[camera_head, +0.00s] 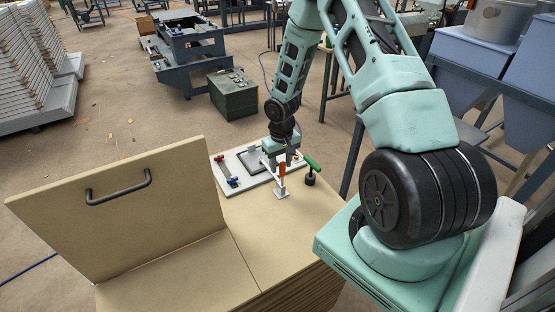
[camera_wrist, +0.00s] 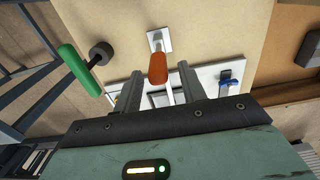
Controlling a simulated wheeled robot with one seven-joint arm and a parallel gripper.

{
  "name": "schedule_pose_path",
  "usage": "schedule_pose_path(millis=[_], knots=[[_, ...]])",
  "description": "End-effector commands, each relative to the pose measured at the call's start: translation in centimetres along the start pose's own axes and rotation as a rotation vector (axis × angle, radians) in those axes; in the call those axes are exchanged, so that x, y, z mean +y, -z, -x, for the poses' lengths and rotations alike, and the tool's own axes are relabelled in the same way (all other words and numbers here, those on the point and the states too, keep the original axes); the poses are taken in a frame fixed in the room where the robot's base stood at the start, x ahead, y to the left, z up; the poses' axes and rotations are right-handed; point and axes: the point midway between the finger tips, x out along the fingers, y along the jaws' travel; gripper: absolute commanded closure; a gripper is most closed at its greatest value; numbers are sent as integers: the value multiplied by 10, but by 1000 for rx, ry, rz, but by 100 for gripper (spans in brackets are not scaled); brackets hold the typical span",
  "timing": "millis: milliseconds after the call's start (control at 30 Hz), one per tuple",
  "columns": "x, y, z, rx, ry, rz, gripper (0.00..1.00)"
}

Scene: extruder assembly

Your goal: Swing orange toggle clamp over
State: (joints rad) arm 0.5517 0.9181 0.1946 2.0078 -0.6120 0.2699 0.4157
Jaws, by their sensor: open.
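The orange toggle clamp handle (camera_head: 282,171) stands upright on a small white base (camera_head: 281,193) at the front edge of the white fixture plate. In the wrist view the orange handle (camera_wrist: 158,68) points toward the camera, with its white base (camera_wrist: 159,39) beyond it. My gripper (camera_head: 280,163) is over the plate, right by the clamp. In the wrist view my gripper (camera_wrist: 160,78) is open, with a finger on each side of the orange handle's line and a gap to both. I cannot tell how deep the handle sits between the fingertips.
A green-handled tool (camera_head: 312,162) with a dark knob stands just right of the clamp; it also shows in the wrist view (camera_wrist: 80,70). A blue clamp (camera_head: 233,182) is on the plate's left (camera_head: 240,163). A raised wooden lid (camera_head: 130,200) stands at the left.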

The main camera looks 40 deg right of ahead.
Motion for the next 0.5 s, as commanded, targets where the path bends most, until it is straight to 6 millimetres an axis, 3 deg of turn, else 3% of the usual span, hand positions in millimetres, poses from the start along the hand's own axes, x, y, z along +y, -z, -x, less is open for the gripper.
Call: schedule_pose_path(millis=[167,500], knots=[[0,0,7,-1,0,0,59],[0,0,40,-1,-1,0,59]])
